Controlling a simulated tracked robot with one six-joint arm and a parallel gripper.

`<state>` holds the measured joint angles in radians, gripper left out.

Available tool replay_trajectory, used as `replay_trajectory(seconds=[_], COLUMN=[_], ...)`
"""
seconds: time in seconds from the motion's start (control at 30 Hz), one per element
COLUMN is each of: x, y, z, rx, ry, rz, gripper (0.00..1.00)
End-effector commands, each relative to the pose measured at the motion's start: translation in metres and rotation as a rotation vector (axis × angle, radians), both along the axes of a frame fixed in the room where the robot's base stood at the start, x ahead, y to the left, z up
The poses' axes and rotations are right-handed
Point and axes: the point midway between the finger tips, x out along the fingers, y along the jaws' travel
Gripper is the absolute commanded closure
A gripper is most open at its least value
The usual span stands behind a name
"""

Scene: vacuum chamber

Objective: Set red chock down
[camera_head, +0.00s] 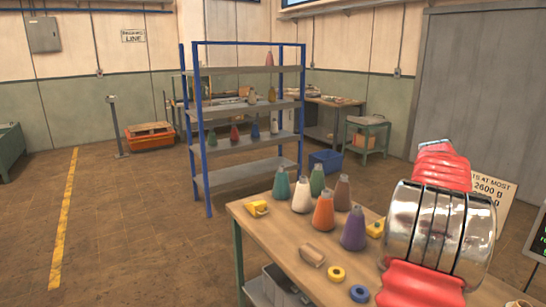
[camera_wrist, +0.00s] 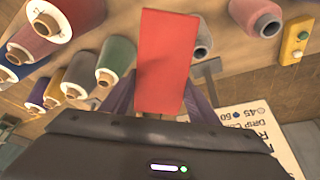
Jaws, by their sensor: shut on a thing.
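The red chock (camera_wrist: 163,60) is a flat-faced red block in the middle of the wrist view. My gripper (camera_wrist: 160,100) is shut on it, with a finger on either side of its lower part. The wrist view is upside down, with the table and its cones behind the chock. I cannot tell how far the chock is above any surface. In the head view my red and chrome arm fills the right side, and neither the gripper nor the chock can be made out there.
A wooden table (camera_head: 292,262) carries several coloured cones, such as an orange one (camera_head: 323,212) and a purple one (camera_head: 354,230), plus yellow and blue rings. A blue-framed shelf (camera_head: 245,143) stands behind. A white sign (camera_head: 490,193) is at right. The left floor is open.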

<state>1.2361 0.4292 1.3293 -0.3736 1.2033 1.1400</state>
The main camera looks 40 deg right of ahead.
Motion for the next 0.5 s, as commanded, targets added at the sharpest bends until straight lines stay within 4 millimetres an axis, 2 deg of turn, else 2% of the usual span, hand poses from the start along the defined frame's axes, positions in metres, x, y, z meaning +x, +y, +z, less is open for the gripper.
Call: replay_trajectory(seconds=[0.27,0.37,0.5], x=[0.022,0.048,0.097], y=[-0.005,0.002,0.022], z=[-0.032,-0.047,-0.068], rx=[0.019,0.024,0.027], ry=[0.000,-0.001,0.001], rz=[0.277,0.416,0.626], gripper=[0.85,0.85,0.85])
